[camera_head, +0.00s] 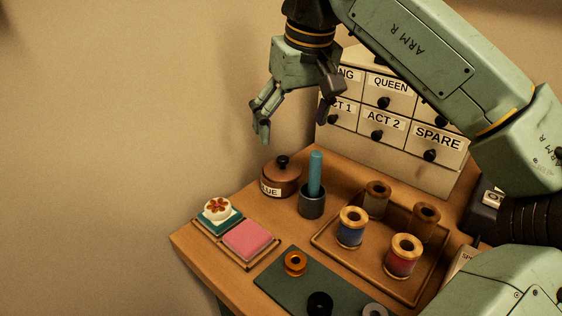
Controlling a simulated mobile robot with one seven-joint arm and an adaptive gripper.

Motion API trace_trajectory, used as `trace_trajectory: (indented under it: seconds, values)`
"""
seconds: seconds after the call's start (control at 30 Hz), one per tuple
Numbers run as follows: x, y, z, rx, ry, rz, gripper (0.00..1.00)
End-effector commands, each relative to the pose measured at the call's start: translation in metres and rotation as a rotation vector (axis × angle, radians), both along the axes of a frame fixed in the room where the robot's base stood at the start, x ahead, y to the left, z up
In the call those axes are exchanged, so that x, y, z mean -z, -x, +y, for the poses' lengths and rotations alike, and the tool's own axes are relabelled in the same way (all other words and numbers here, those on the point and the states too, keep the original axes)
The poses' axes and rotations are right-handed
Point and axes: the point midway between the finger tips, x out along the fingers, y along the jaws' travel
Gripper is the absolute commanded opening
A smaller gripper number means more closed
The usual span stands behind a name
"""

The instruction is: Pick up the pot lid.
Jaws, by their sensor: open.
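The pot lid (283,164) is dark with a small black knob on top. It sits on a brown pot (283,185) labelled "GLUE", whose first letter is cut off from view, toward the back left of the table. My gripper (294,128) is open and empty, above the pot and apart from it, with its fingers pointing down. One green finger hangs to the left and a dark finger to the right.
A dark cup (312,204) with a teal stick (315,174) stands close right of the pot. A tray (330,243) with several spools lies further right. A drawer cabinet (385,152) stands behind. A pink pad (247,240) and a white flowered item (217,209) lie front left.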

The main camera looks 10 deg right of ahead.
Motion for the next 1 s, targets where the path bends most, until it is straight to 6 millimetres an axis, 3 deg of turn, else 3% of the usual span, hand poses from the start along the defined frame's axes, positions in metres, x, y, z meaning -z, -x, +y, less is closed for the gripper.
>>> trace_trajectory:
  seconds: [0.2, 0.47, 0.7, 1.0]
  values:
    - [0.033, -0.009, 0.001, -0.001, 0.0, 0.002, 0.83]
    - [0.053, -0.017, 0.004, -0.003, -0.002, 0.001, 0.83]
    - [0.086, -0.031, 0.008, -0.002, -0.003, 0.002, 0.83]
    - [0.095, -0.033, 0.009, -0.002, -0.003, 0.0, 0.83]
